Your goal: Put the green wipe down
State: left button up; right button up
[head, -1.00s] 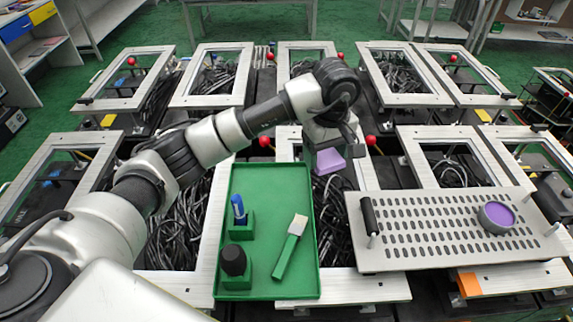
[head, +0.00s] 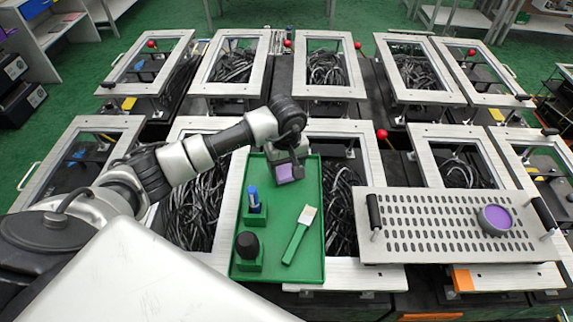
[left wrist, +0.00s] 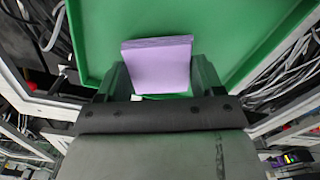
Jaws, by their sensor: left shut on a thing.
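My left gripper (head: 286,166) is shut on a flat lavender pad (head: 284,174). No green wipe shows in the views; the held pad is lavender. In the left wrist view the pad (left wrist: 160,68) sits between the two fingers, with the green tray (left wrist: 105,30) beyond it. In the head view the gripper and pad are over the back part of the green tray (head: 312,262). Whether the pad touches the tray floor I cannot tell. My right gripper is not in view.
The tray also holds a blue marker (head: 254,198) in a green block, a black knob-like item (head: 248,246) in another block, and a green-handled brush (head: 299,236). A perforated metal plate (head: 445,245) with a purple-topped round piece (head: 496,218) lies to the right. The tray's middle is bare.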

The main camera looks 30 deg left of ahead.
pick_arm(q)
jog(key=shift+f, duration=0.8)
jog(key=shift+f, duration=0.25)
jog(key=o, duration=1)
jog(key=shift+c, duration=0.2)
jog(key=shift+r, duration=0.1)
